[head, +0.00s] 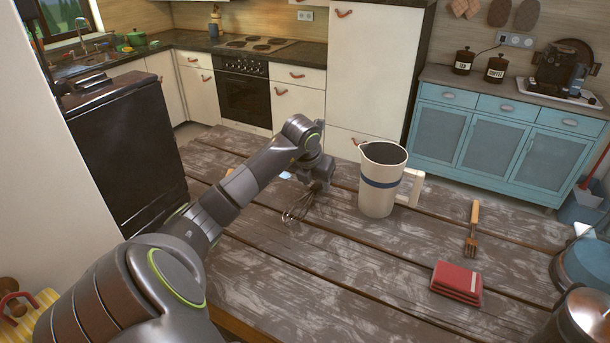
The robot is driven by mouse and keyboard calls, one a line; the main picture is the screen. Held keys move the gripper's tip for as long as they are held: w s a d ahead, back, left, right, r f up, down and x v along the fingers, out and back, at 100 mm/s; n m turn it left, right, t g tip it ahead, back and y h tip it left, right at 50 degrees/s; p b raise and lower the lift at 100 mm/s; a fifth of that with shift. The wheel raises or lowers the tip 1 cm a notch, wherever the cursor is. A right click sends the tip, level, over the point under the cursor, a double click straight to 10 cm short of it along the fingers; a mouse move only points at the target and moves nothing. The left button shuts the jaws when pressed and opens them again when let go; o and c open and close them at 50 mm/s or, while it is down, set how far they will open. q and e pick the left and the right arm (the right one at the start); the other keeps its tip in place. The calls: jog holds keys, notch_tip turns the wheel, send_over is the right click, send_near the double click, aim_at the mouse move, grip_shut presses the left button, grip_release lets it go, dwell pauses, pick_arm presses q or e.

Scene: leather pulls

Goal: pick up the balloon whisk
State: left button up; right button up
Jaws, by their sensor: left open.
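The balloon whisk (297,208) lies on the wooden table, its wire loops pointing toward the front left. Its handle end is hidden behind my left gripper (315,184). My left arm comes in from the left and the gripper points down over the whisk. The jaws are open and look very close to the whisk; I cannot tell whether they touch it. My right gripper is not in view.
A white jug with a blue band (382,180) stands just right of my left gripper. A wooden-handled fork (472,230) and folded red cloths (456,281) lie further right. A metal pot (583,315) is at the front right corner. The table's front middle is clear.

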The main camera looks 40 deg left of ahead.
aim_at(316, 185)
pick_arm(q)
jog(key=shift+w+a+f, duration=0.1)
jog(key=shift+w+f, duration=0.2)
jog(key=shift+f, duration=0.35)
grip_shut()
jog(key=shift+r, duration=0.55)
notch_tip(316, 185, up, 8)
jog(key=b, duration=0.3)
jog(key=shift+f, duration=0.15)
jog(key=shift+r, duration=0.65)
